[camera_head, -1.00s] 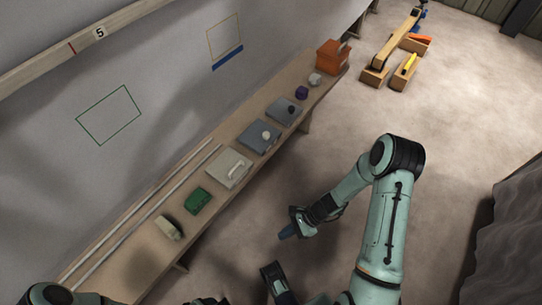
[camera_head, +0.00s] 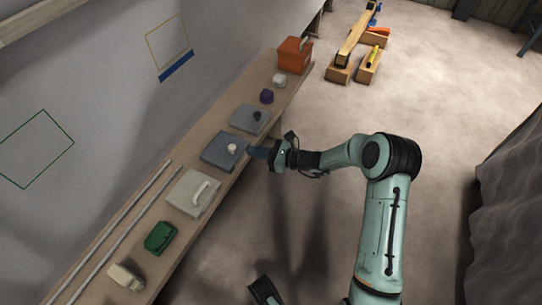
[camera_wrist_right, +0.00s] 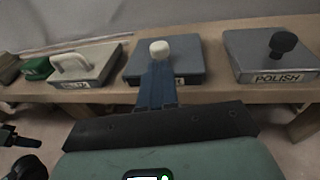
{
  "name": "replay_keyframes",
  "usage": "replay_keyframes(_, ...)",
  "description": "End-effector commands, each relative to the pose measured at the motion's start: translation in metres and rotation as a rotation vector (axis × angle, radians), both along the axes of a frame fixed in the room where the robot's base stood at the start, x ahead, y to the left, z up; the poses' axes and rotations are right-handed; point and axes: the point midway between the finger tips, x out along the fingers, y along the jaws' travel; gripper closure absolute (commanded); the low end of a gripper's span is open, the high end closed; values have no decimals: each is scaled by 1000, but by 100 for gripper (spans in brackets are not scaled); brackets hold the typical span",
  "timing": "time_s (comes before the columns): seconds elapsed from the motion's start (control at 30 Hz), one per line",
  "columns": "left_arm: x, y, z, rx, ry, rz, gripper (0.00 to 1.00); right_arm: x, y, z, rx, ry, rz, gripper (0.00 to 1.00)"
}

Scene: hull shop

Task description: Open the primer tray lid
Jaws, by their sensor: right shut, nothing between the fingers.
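Three lidded trays stand on the long bench. A blue-grey tray with a white knob (camera_head: 219,157) is in the middle; in the right wrist view its label is mostly hidden behind my fingers (camera_wrist_right: 135,66). A darker grey tray with a black knob (camera_wrist_right: 275,55) is labelled POLISH. A pale tray with a bar handle (camera_head: 186,198) has a label too small to read. All lids look closed. My right gripper (camera_head: 260,153) is shut and empty, its blue fingers pointing at the white-knob tray's front edge. Part of my left gripper (camera_head: 264,291) shows at the bottom; its jaws are unclear.
On the bench (camera_head: 206,218) are a green box (camera_head: 160,237), a pale block (camera_head: 126,277), a purple item (camera_head: 267,96), a white item (camera_head: 279,80) and an orange box (camera_head: 294,55). Wooden stands (camera_head: 368,65) are on the floor behind. Floor right of the bench is open.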

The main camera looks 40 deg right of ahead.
Motion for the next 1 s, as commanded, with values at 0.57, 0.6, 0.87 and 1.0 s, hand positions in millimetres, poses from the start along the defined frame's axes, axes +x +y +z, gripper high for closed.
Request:
replay_keyframes(0.57,-25,5,-25,-3,86,6,30,36,22,-6,-1,1,0,100)
replay_keyframes(0.6,-25,5,-25,-3,86,6,30,36,22,-6,-1,1,0,100)
replay_keyframes(0.87,-29,5,-30,-5,101,6,30,52,30,-7,0,-2,4,100)
replay_keyframes(1.0,-38,6,-37,-6,129,7,30,81,42,-7,0,-3,4,100)
